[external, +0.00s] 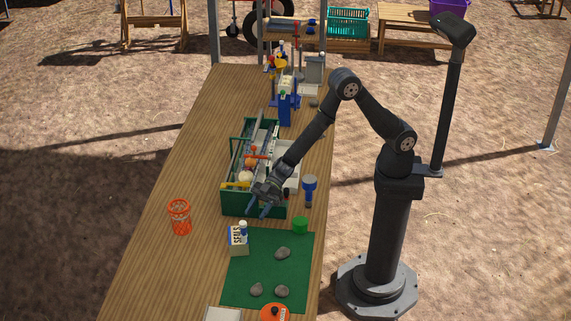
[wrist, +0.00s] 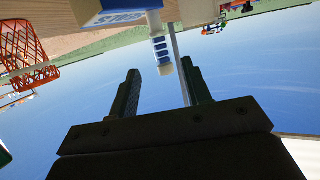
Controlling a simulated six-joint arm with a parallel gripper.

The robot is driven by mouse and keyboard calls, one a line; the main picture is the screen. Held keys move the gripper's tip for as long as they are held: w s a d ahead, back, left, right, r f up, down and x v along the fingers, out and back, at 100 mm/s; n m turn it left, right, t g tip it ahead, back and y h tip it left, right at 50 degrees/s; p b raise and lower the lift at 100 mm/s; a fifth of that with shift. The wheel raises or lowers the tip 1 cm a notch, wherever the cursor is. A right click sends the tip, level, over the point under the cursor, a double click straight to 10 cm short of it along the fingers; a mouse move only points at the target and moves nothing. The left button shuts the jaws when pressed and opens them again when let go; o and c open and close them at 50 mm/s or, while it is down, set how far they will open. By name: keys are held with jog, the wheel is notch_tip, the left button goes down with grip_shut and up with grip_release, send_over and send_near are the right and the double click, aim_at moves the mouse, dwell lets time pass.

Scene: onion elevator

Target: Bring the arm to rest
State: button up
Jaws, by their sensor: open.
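My gripper (external: 257,207) is over the near end of the green toolbox (external: 239,203), pointing down toward the table's near part. Its two fingers are apart with nothing held between them. In the wrist view my gripper (wrist: 160,66) also shows parted fingers, with blue background between them. A small white and blue bottle-like piece (wrist: 158,45) appears beyond the gap, beside a SEALS box (wrist: 118,12). In the external view the SEALS box (external: 239,243) stands on the table, apart from the gripper. Whether the fingers touch the toolbox cannot be told.
An orange mesh basket (external: 180,217) stands left of the toolbox. A green mat (external: 258,270) holds several grey stones. A green cup (external: 300,225) and a blue tool (external: 309,188) stand near the right edge.

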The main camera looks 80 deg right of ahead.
jog(key=shift+a, duration=0.1)
jog(key=x, duration=0.7)
jog(key=shift+w+a+f, duration=0.1)
jog(key=shift+w+a, duration=0.05)
jog(key=shift+a, duration=0.05)
notch_tip(320, 180, up, 4)
jog(key=shift+d+r, duration=0.35)
jog(key=shift+d, duration=0.35)
